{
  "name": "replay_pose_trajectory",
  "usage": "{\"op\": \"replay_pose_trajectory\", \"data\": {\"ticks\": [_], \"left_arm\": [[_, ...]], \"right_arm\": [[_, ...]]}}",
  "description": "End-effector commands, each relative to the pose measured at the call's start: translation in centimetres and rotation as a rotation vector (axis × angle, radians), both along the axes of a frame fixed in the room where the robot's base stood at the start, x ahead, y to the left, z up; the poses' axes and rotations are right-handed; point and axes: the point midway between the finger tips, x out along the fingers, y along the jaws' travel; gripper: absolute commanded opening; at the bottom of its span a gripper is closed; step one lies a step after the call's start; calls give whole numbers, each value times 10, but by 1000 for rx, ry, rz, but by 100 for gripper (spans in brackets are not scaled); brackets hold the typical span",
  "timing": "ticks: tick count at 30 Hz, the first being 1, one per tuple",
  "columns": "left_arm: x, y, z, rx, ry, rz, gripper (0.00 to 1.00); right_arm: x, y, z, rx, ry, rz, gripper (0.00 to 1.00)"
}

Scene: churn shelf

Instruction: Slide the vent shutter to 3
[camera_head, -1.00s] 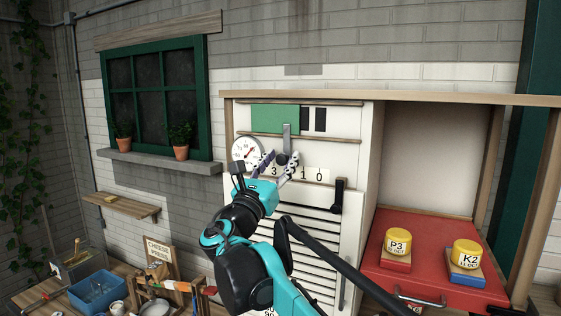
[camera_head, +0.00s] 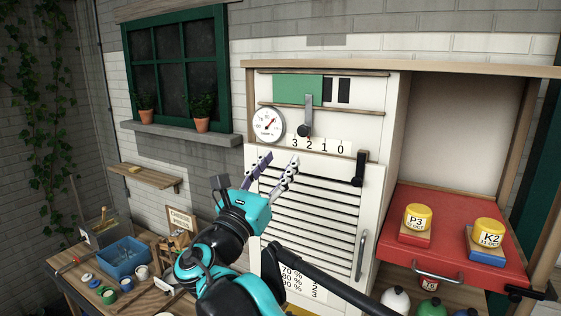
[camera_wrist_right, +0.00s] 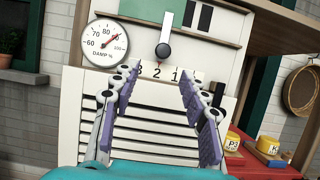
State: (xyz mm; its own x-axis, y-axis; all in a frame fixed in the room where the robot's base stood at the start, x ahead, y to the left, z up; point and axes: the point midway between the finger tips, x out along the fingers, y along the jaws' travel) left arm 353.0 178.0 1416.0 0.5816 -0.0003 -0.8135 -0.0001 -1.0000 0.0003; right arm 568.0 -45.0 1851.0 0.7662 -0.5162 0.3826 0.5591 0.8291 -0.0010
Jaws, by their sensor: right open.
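The vent shutter is a green sliding panel (camera_head: 297,88) between two rails at the cabinet top, with dark slots uncovered to its right. Its grey handle (camera_head: 309,108) hangs down to a black knob (camera_head: 304,131) above the scale (camera_head: 318,146) marked 3, 2, 1, 0. In the wrist view the knob (camera_wrist_right: 163,51) stands near the 2; the 3 is partly hidden by a finger. My right gripper (camera_head: 275,165) is open and empty, below the scale in front of the louvres, apart from the handle. My left gripper is not in view.
A round dial (camera_head: 268,125) is left of the handle. A black latch (camera_head: 360,168) sits right of the louvres (camera_head: 315,205). A red drawer (camera_head: 450,245) with yellow-lidded jars (camera_head: 418,217) stands at right. A cluttered workbench with a blue bin (camera_head: 122,258) is at lower left.

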Motion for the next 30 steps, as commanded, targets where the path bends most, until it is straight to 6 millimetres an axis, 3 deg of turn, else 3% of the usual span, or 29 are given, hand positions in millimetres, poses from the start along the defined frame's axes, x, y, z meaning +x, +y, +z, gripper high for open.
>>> {"op": "replay_pose_trajectory", "data": {"ticks": [7, 13, 19, 24, 30], "left_arm": [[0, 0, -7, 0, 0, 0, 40], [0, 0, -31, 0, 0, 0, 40], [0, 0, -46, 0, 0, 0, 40], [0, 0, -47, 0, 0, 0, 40], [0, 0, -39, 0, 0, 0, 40]], "right_arm": [[7, 0, 5, 19, 29, -2, 45], [22, -2, 28, 115, 167, -7, 45], [17, -11, 45, 198, 290, -4, 45], [16, -17, 51, 221, 326, -2, 45], [40, -34, 53, 222, 326, -5, 45]]}}
